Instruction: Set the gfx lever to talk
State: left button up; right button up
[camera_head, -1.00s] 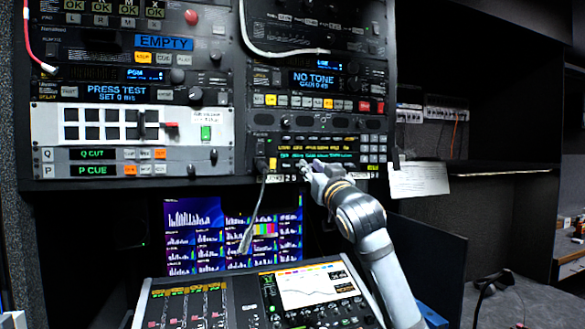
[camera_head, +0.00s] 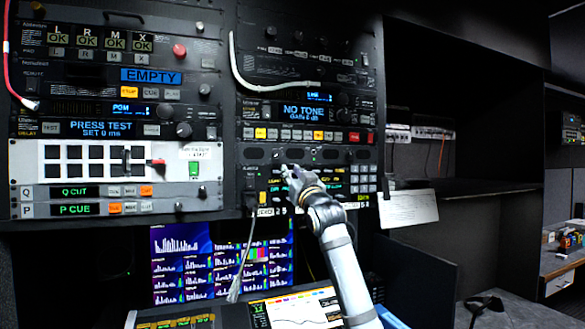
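The lever panel (camera_head: 352,170) is in the right-hand rack, a black unit with a lit green and amber text strip and a keypad at its right. Which of its small controls is the gfx lever is too small to read. My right gripper (camera_head: 287,171) is in front of this panel's upper left part, just below a row of dark oval openings. It covers part of the text strip. Its fingertips are small and blurred, so I cannot tell whether they are open or touch a lever. My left gripper is not in view.
A grey cable (camera_head: 246,250) hangs from the panel's left side. Below stand a monitor wall (camera_head: 180,262) and a mixing console (camera_head: 290,308). A white paper (camera_head: 408,208) hangs to the right of the rack. A white cable (camera_head: 240,75) loops above.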

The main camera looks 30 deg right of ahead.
jog(key=shift+d+f, duration=0.1)
jog(key=shift+w, duration=0.1)
jog(key=shift+c, duration=2)
grip_shut()
jog(key=t+b, duration=0.1)
jog(key=b, duration=0.2)
jog(key=f+t+h+b, duration=0.1)
jog(key=b, duration=0.2)
jog(key=f+t+b, duration=0.1)
jog(key=b, duration=0.1)
jog(key=shift+w+d+f+t+b, duration=0.1)
jog(key=shift+w+f+t+b, duration=0.1)
jog(key=shift+w+t+b, duration=0.15)
jog(key=shift+r+t+h+b, duration=0.1)
jog(key=shift+t+h+b, duration=0.2)
jog(key=shift+t+b, duration=0.2)
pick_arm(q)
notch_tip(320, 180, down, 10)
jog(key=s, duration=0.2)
pick_arm(e)
jog(key=shift+r, duration=0.15)
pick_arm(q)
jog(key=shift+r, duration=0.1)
